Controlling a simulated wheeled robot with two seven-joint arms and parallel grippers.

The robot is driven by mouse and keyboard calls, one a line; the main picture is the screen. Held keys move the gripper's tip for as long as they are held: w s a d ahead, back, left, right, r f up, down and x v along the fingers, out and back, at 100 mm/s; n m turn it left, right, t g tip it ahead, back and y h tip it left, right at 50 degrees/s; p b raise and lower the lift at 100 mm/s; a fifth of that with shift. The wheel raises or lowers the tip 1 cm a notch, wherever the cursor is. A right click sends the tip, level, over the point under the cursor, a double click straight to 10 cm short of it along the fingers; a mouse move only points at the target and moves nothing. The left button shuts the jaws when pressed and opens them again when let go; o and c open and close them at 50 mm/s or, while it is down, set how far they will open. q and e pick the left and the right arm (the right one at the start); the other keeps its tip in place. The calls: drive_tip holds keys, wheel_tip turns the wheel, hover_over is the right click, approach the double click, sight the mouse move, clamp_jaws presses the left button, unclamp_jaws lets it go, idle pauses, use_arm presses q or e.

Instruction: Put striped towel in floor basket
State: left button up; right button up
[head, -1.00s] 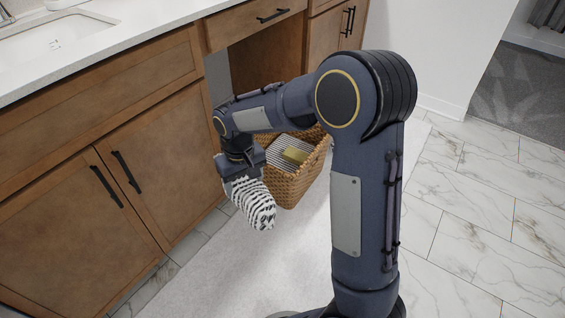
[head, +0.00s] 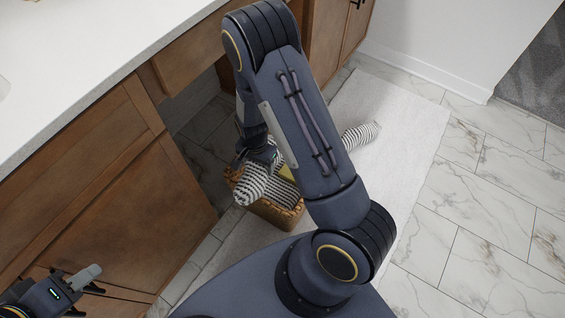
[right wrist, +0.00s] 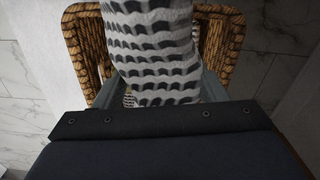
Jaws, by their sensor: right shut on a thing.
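The black-and-white striped towel (head: 252,191) is in my right gripper (head: 258,157), over the floor basket. In the right wrist view the towel (right wrist: 155,45) runs between the fingers of my right gripper (right wrist: 160,88), with basket rim on both sides. A striped end (head: 361,133) also shows right of my arm; the arm hides whether it joins. The brown wicker floor basket (head: 272,214) stands on the floor, partly hidden by towel and arm; its rim shows in the right wrist view (right wrist: 85,50). My left gripper (head: 95,281) is at the lower left, away from both; its opening is unclear.
A yellow item (head: 287,173) shows inside the basket. A wooden vanity (head: 120,190) with a white counter (head: 90,60) stands close on the left. A pale rug (head: 400,105) lies under and beyond the basket. Marble floor (head: 480,215) on the right is clear.

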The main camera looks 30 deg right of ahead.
drive_tip(key=shift+w+d+f+m+b, duration=0.1)
drive_tip(key=shift+d+f+m+b, duration=0.25)
drive_tip(key=shift+d+f+m, duration=0.45)
drive_tip(key=w+d+f+b, duration=0.1)
drive_tip(key=w, duration=0.1)
drive_tip(key=w+d+f+b, duration=0.1)
drive_tip(key=w+d+f, duration=0.1)
drive_tip(key=w+d+f+b, duration=0.1)
drive_tip(key=w+d, duration=0.1)
drive_tip(key=shift+w+f, duration=0.15)
drive_tip(key=shift+w, duration=0.2)
drive_tip(key=w+f+b, duration=0.1)
drive_tip(key=f, duration=0.1)
drive_tip(key=w+d+f+b, duration=0.1)
drive_tip(key=f, duration=0.2)
drive_tip(key=w+d+f+b, duration=0.1)
drive_tip(key=f, duration=0.2)
drive_tip(key=shift+w+d+f+b, duration=0.15)
drive_tip(key=shift+w+b, duration=0.15)
drive_tip(key=shift+b, duration=0.1)
